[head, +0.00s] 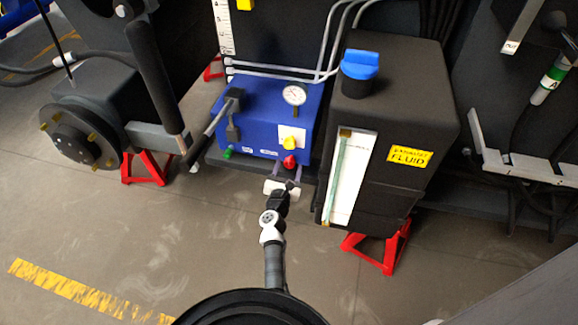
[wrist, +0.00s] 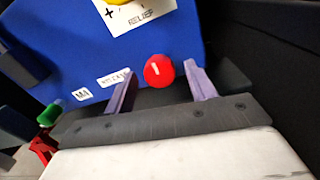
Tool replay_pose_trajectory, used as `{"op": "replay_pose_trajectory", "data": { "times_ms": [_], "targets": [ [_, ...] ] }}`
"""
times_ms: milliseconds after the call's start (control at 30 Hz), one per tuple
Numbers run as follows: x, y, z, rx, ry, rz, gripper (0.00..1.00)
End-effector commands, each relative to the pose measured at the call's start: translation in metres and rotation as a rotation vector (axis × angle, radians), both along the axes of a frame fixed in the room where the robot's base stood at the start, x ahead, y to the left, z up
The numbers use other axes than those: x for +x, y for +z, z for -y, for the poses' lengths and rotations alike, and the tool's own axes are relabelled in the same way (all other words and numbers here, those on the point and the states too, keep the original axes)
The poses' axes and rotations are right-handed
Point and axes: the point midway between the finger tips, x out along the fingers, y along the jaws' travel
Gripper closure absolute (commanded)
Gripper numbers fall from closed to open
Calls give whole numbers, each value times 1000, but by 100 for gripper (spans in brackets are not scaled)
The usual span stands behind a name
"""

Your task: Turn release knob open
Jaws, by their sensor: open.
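A blue box (head: 255,118) carries a round red knob (head: 290,161) low on its front. The red knob (wrist: 158,70) shows a white mark in the wrist view, and a small label beside it is hard to read. My gripper (head: 287,172) is open just in front of the box's lower front edge. In the wrist view my gripper (wrist: 159,70) has one purple finger on each side of the red knob, with gaps visible at both sides. I cannot tell how deep the fingertips reach past it. I see no contact.
A yellow knob (head: 291,143) with a "RELIEF" label sits above the red one. A green knob (head: 227,153), a black lever (head: 212,128) and a gauge (head: 294,95) are on the box. A black fluid tank (head: 408,110) stands close on the right. Floor in front is clear.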

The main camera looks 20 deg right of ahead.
Motion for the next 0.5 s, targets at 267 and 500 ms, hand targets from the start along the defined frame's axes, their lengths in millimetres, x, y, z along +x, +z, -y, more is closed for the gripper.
{"op": "replay_pose_trajectory", "data": {
  "times_ms": [267, 500],
  "targets": [
    [0, 0, 0, 0, 0, 0, 60],
    [0, 0, 0, 0, 0, 0, 89]
  ]
}}
